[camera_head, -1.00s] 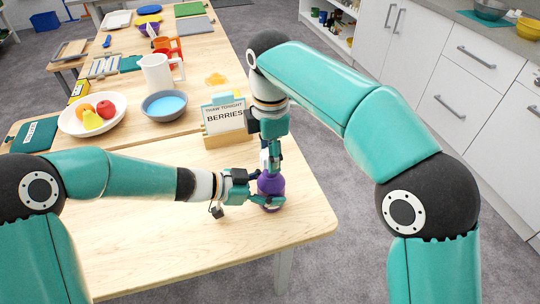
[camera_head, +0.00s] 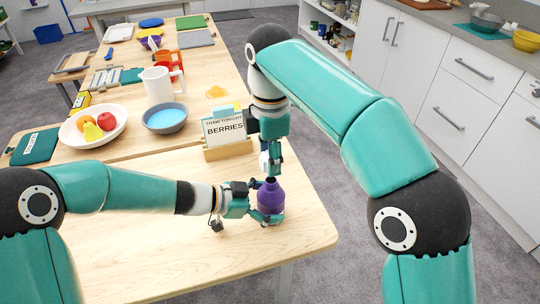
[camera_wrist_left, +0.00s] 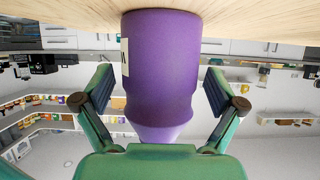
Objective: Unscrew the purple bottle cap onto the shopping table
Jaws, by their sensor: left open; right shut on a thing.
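The purple bottle (camera_head: 270,197) stands upright near the front right of the wooden table (camera_head: 180,262). My left gripper (camera_head: 266,214) is open around its lower body; in the left wrist view, the bottle (camera_wrist_left: 162,70) appears upside down between spread fingers (camera_wrist_left: 158,100), with gaps at both sides. My right gripper (camera_head: 270,172) points down just above the bottle's neck. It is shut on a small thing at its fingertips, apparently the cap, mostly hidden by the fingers. The top of the neck looks dark, and I cannot clearly see a cap on it.
A wooden stand with a "BERRIES" card (camera_head: 224,130) is behind the bottle. A blue-grey bowl (camera_head: 165,118), a white fruit bowl (camera_head: 68,135) and a white pitcher (camera_head: 157,84) stand farther back. The table front is clear left of the bottle; its right edge is close.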

